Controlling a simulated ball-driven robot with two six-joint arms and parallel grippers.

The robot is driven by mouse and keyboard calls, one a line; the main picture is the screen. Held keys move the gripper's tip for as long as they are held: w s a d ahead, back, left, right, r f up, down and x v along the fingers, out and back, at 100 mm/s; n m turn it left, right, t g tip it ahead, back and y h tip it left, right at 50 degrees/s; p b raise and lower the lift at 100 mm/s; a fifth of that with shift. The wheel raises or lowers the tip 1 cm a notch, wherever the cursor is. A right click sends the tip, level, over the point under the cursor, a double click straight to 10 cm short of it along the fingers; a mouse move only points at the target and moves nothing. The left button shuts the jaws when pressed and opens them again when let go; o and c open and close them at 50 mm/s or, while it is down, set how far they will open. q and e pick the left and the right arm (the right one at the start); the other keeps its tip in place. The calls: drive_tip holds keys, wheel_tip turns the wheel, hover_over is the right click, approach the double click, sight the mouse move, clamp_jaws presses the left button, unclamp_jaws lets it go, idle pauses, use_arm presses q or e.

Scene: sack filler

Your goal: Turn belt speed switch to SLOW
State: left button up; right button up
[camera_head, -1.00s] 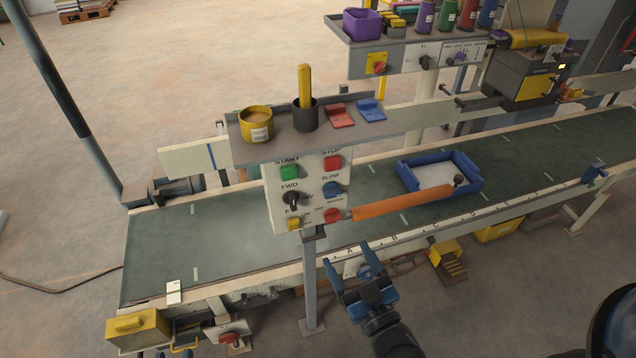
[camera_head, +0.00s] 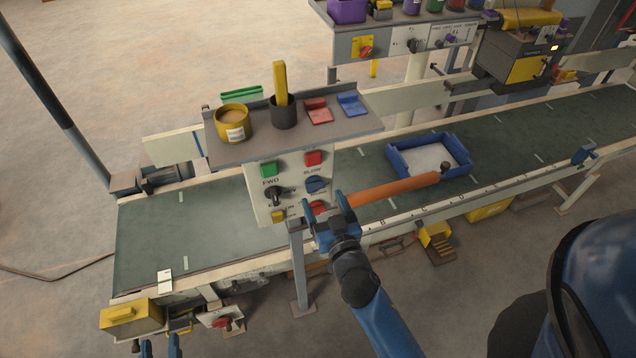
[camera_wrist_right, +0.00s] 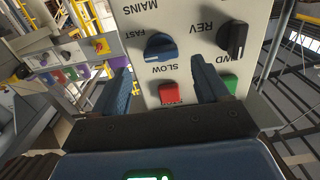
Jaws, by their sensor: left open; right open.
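The blue belt speed switch (camera_head: 316,184) is on the white control panel (camera_head: 258,205). In the right wrist view the blue switch (camera_wrist_right: 160,47) appears upside down, with FAST at its upper left and SLOW below it. I cannot surely tell which way it points. My right gripper (camera_head: 329,212) is open just below and in front of the panel. In the wrist view its empty fingers (camera_wrist_right: 163,78) stand either side of the switch's line, apart from it. My left gripper (camera_head: 161,345) is open at the bottom left edge, cut off by the frame.
Beside the switch are a black FWD/REV knob (camera_wrist_right: 233,38), a red button (camera_wrist_right: 170,92) and a green button (camera_wrist_right: 228,85). A blue tray (camera_head: 462,172) sits on the belt.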

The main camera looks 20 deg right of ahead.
sight(317, 189)
drive_tip(key=w, duration=0.1)
drive_tip(key=w+p, duration=0.1)
drive_tip(key=w, duration=0.1)
drive_tip(key=shift+w+a+r, duration=0.15)
drive_tip(key=shift+a+r, duration=0.05)
drive_tip(key=shift+w+d+f, duration=0.1)
drive_tip(key=shift+w+f, duration=0.1)
drive_tip(key=shift+w, duration=0.45)
drive_tip(key=shift+s, duration=0.1)
drive_tip(key=shift+c, duration=1.3)
drive_tip(key=c, duration=0.8)
